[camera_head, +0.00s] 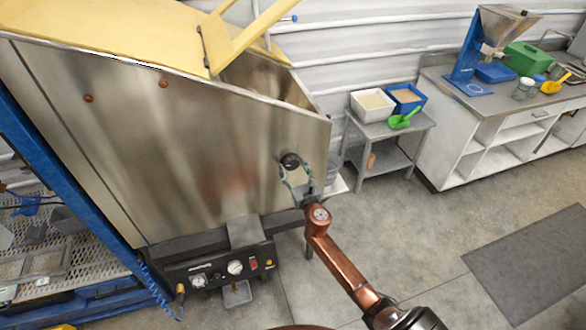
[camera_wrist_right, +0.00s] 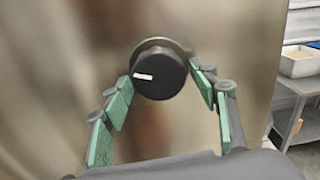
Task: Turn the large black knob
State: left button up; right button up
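The large black knob (camera_head: 290,161) sits on the steel side of the hopper (camera_head: 190,140), near its right edge. In the right wrist view the knob (camera_wrist_right: 159,74) is round, with a white mark at its left side and a metal ring behind it. My right gripper (camera_head: 294,172) is at the knob. Its green-padded fingers (camera_wrist_right: 160,85) are spread, one on each side of the knob, with the tips close to its rim. I cannot tell whether the tips touch it. My left gripper is not in view.
A small grey side table (camera_head: 385,130) with a white bin, a blue bin and a green scoop stands right of the hopper. A white counter (camera_head: 490,110) is farther right. A gauge panel (camera_head: 220,270) sits below the hopper. A dark mat (camera_head: 530,265) lies on open floor.

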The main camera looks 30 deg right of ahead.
jog(key=c, duration=0.9)
